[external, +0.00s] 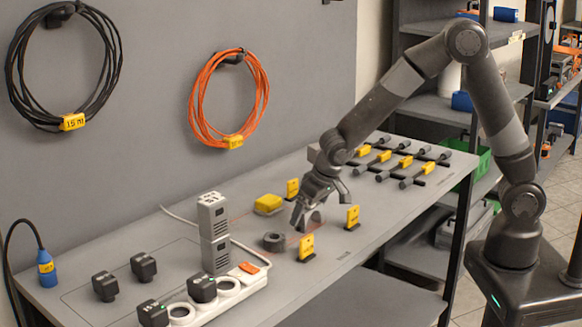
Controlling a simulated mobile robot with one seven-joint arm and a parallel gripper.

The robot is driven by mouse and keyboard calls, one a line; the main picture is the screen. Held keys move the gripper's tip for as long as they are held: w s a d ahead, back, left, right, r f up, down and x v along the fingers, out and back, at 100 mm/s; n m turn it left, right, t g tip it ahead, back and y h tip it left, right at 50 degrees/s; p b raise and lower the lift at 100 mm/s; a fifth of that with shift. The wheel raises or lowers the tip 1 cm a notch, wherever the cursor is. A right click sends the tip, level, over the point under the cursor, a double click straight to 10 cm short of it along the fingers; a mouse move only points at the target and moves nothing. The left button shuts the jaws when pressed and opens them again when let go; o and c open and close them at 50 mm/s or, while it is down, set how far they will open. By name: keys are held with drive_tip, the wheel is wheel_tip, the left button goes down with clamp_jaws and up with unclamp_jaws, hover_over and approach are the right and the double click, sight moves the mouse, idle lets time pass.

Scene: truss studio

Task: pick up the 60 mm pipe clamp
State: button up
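My gripper (321,203) is low over the middle of the grey workbench (345,262), pointing down, with its fingers spread apart. A grey, curved, clamp-like piece (314,217) shows just below and between the fingers, partly hidden by them; I cannot tell whether they touch it. A dark ring-shaped piece (273,242) lies to its left on the bench. Yellow tags stand around this area: one behind (292,188), one to the right (352,217) and one in front (306,248). Their writing is too small to read, so I cannot tell which piece is the 60 mm one.
A yellow block (268,204) lies behind the dark ring. A rack of rods with yellow tags (404,162) fills the back right. The front right bench is clear.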

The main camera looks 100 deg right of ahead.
drive_tip(key=c, duration=0.9)
drive_tip(key=shift+c, duration=0.2)
drive_tip(key=shift+r, duration=0.15)
